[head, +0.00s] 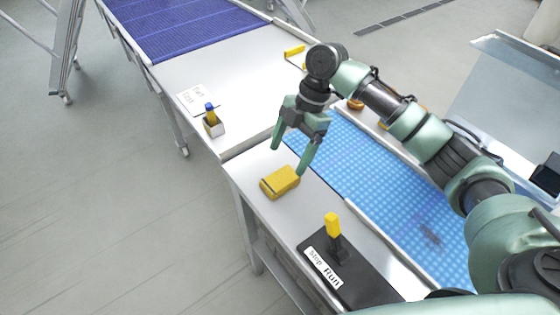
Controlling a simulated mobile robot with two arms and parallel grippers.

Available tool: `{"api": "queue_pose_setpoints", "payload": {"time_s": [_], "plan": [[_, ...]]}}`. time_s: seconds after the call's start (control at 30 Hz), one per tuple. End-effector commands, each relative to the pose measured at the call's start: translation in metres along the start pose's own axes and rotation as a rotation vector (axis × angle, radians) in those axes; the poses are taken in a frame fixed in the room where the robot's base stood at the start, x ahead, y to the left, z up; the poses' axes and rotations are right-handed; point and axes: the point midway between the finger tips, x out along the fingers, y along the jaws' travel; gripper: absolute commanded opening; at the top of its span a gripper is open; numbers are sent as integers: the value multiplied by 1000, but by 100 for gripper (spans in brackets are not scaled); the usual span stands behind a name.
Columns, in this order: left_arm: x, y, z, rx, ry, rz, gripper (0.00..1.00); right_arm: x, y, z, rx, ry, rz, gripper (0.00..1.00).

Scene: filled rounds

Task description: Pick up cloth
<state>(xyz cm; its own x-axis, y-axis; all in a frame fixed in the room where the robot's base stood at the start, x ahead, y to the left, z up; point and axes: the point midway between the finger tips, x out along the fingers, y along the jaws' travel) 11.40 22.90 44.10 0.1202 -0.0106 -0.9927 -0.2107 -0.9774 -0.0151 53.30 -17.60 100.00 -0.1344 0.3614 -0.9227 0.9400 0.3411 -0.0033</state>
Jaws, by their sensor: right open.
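The cloth (280,183) appears to be the yellow folded block with a darker edge, lying on the grey metal ledge (262,208) beside the blue belt. My right gripper (288,161) points down just above and behind the cloth. Its green fingers are apart with nothing between them. The right fingertip overlaps the far right edge of the cloth in the picture; I cannot tell if they touch. My left gripper is not in view.
A blue conveyor belt (385,193) with a dark stain runs right of the ledge. A yellow lever (333,225) on a black plate labelled Stop and Run stands nearer. A small holder (213,127) and a white card (197,98) lie on the farther table.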

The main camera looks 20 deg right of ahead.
Motion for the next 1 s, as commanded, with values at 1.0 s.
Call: {"api": "queue_pose_setpoints", "payload": {"time_s": [1.0], "plan": [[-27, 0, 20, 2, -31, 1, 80, 74, 1, 6, 0, -1, -2, 80]]}}
